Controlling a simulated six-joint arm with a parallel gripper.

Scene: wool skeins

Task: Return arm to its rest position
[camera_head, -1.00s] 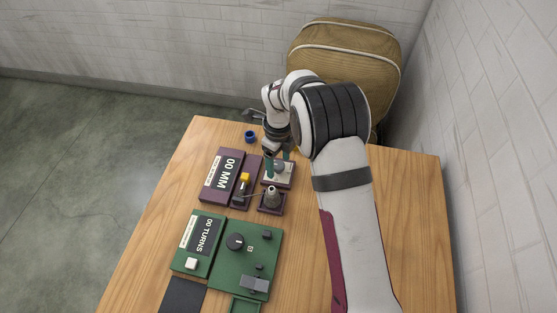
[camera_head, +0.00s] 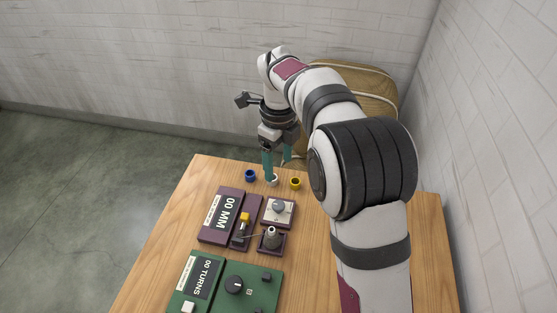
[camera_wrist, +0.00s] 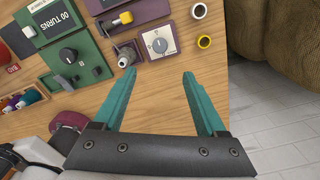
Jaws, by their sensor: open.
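My gripper (camera_head: 278,158) is raised above the far part of the wooden table (camera_head: 163,225), its teal fingers pointing down. In the wrist view my gripper (camera_wrist: 160,84) is open, with nothing between its fingers and bare table under them. In the head view one fingertip overlaps a small white cup (camera_head: 273,182); the wrist view shows the white cup (camera_wrist: 198,11) well beyond the fingers, so they are apart.
A blue cup (camera_head: 250,175) and a yellow cup (camera_head: 295,183) stand near the far edge. Purple "00 MM" device (camera_head: 225,214), a knob panel (camera_head: 279,211), and green "00 TURNS" device (camera_head: 201,279) lie nearer. A tan padded chair (camera_head: 380,88) stands behind the table.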

